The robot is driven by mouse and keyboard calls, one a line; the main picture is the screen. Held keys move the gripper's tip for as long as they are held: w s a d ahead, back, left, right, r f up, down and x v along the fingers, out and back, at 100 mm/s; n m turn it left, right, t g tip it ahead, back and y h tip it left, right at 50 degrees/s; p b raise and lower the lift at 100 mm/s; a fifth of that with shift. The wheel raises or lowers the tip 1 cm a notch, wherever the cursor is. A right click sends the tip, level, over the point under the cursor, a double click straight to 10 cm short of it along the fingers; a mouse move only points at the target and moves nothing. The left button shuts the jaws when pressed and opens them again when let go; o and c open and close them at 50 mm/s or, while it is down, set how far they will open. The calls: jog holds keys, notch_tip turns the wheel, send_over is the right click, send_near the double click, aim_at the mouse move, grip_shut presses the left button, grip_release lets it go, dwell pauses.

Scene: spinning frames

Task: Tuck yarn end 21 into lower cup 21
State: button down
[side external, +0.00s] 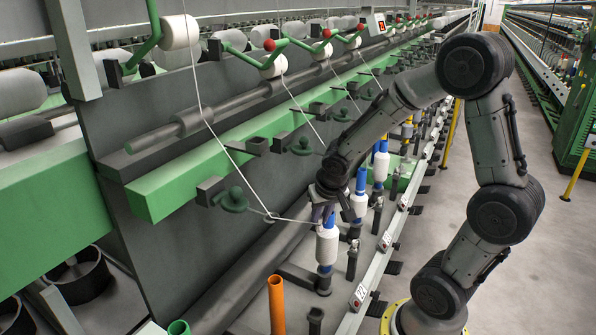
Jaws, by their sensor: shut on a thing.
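My gripper (331,211) is low in the middle of the side external view, at the top of the nearest white bobbin with blue ends (327,243). It is shut on the yarn end (293,219), though the fingertips are small and dark and the grip itself is hard to see. The thin white yarn runs down from a white roller (180,32), bends at a small guide beside the green rail, and runs right to the fingers. The bobbin stands upright on a dark holder. I cannot tell which part is lower cup 21.
More blue-topped bobbins (359,203) stand in a row behind. An orange tube (277,305) and a green tube (178,327) stand in front. A pale rail (375,263) with number plates runs along the right of the row. The aisle floor (555,230) is clear.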

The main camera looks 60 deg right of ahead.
jog(key=a+f+n, duration=0.2)
jog(key=a+f, duration=0.3)
jog(key=f, duration=0.2)
jog(key=w+a+f+n+t+y, duration=0.1)
jog(key=w+a+f+n+y, duration=0.15)
jog(key=w+a+n, duration=0.5)
jog(key=s+m+g+h, duration=0.3)
jog(key=s+m+h, duration=0.1)
jog(key=s+m, duration=1.05)
jog(key=shift+m+y, duration=0.25)
jog(key=shift+m, duration=0.25)
jog(key=shift+w+d+f, duration=0.1)
jog(key=shift+w+f, duration=0.15)
jog(key=shift+f, duration=0.85)
jog(key=shift+w+a+f, duration=0.1)
jog(key=shift+w+f, duration=0.15)
jog(key=shift+f, duration=0.85)
jog(key=shift+w+d+f, duration=0.1)
jog(key=shift+w+f, duration=0.15)
jog(key=shift+f, duration=0.85)
